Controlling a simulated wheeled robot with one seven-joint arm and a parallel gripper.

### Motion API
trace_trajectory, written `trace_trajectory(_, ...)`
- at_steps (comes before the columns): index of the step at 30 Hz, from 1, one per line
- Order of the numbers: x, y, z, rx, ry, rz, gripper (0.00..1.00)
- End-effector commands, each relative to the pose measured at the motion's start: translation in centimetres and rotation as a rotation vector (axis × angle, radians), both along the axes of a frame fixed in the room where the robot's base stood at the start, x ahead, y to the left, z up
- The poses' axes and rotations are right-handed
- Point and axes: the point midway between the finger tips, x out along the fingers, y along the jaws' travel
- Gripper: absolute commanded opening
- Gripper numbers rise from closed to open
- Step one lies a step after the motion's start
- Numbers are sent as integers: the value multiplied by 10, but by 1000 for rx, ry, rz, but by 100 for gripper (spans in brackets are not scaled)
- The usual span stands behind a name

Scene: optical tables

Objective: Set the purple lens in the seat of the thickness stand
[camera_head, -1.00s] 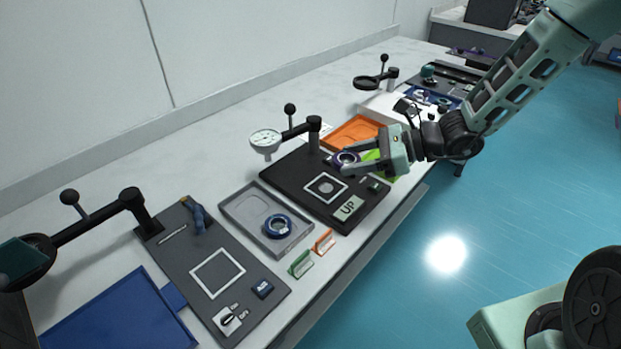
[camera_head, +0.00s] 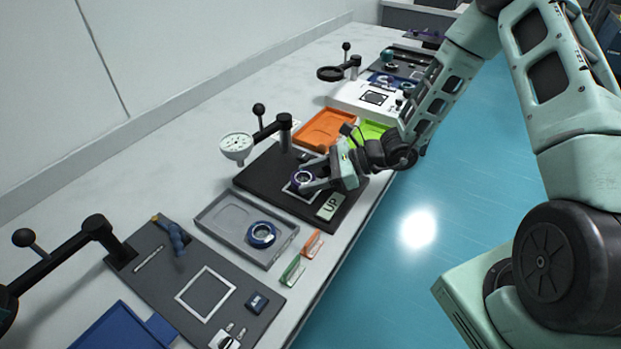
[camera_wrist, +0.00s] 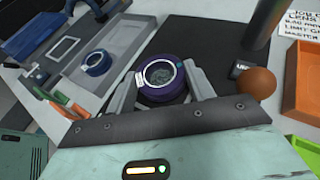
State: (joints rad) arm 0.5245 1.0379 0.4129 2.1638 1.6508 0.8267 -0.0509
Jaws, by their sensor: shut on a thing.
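The purple lens (camera_head: 302,177) is a dark purple ring with clear glass. It also shows in the wrist view (camera_wrist: 163,78). My gripper (camera_head: 306,182) is shut on it, with one finger on each side in the wrist view (camera_wrist: 162,85). The thickness stand has a black base (camera_head: 262,166), a post and arm, and a white dial gauge (camera_head: 236,146). The lens is over the white square outline of the seat (camera_head: 289,191), which the lens and fingers mostly hide. I cannot tell whether the lens touches the seat.
A grey tray (camera_head: 205,213) holding a blue-ringed lens (camera_head: 261,234) stands left of the stand. Orange (camera_head: 312,243) and green (camera_head: 291,272) clips are near the table edge. An orange tray (camera_head: 325,130) and lime tray (camera_head: 370,133) lie beyond. An orange ball (camera_wrist: 257,83) is right of the gripper.

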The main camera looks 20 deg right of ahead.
Motion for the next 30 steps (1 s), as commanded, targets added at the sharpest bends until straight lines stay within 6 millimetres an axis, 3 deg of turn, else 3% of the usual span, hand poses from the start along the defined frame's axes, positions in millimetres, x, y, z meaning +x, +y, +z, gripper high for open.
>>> trace_trajectory(3, 0, 1, -9, 1, 0, 1, 26)
trace_trajectory(26, -1, -1, -26, -7, 3, 1, 26)
trace_trajectory(27, -1, -1, -27, -8, 4, 1, 56)
trace_trajectory(29, -2, -1, -28, -8, 5, 1, 72)
trace_trajectory(30, -2, -1, -28, -9, 5, 2, 75)
